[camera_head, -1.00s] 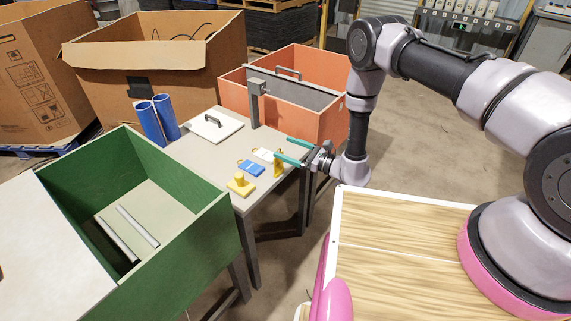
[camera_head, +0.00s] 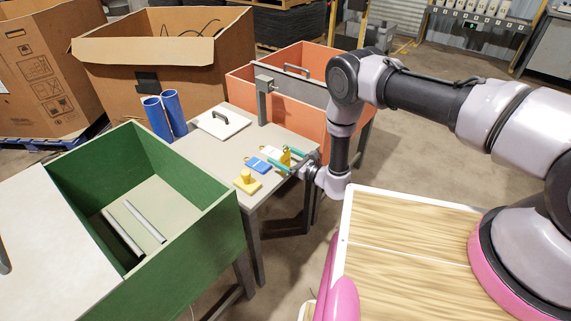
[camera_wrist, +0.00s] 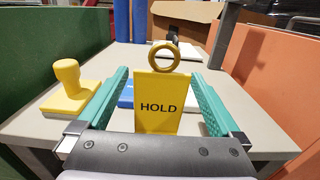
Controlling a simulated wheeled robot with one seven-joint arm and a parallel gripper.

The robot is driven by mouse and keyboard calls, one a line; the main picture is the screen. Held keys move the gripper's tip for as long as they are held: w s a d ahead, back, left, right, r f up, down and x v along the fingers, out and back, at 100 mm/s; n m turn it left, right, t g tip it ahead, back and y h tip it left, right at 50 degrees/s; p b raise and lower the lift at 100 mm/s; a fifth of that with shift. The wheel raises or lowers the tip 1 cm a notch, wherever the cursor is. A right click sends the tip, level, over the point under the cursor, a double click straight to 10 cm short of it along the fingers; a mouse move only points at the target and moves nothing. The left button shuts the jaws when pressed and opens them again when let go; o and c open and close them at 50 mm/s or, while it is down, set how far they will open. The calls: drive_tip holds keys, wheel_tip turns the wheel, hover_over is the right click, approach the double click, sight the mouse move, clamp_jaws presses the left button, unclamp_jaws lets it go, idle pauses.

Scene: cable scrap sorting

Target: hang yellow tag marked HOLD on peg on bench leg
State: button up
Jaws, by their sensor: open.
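The yellow tag (camera_wrist: 160,103) marked HOLD stands upright on the bench top in the wrist view, with a ring at its top. It also shows in the head view (camera_head: 285,157), partly behind a finger. My gripper (camera_head: 284,158) is open, its teal fingers to either side of the tag. In the wrist view the fingers (camera_wrist: 160,90) have visible gaps to the tag on both sides. The bench (camera_head: 221,155) is a grey table with dark legs. One bench leg (camera_head: 252,245) shows below the near corner. I cannot make out a peg on a leg.
A yellow block with a knob (camera_head: 247,182), a blue tag (camera_head: 257,164) and a white tag (camera_head: 270,152) lie close by. A white lid (camera_head: 222,123) and blue tubes (camera_head: 163,116) are farther back. The green bin (camera_head: 187,220) and orange bin (camera_head: 313,122) flank the bench.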

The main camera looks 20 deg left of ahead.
drive_tip(key=shift+x, duration=0.85)
drive_tip(key=c, duration=1.5)
drive_tip(key=shift+r, duration=0.1)
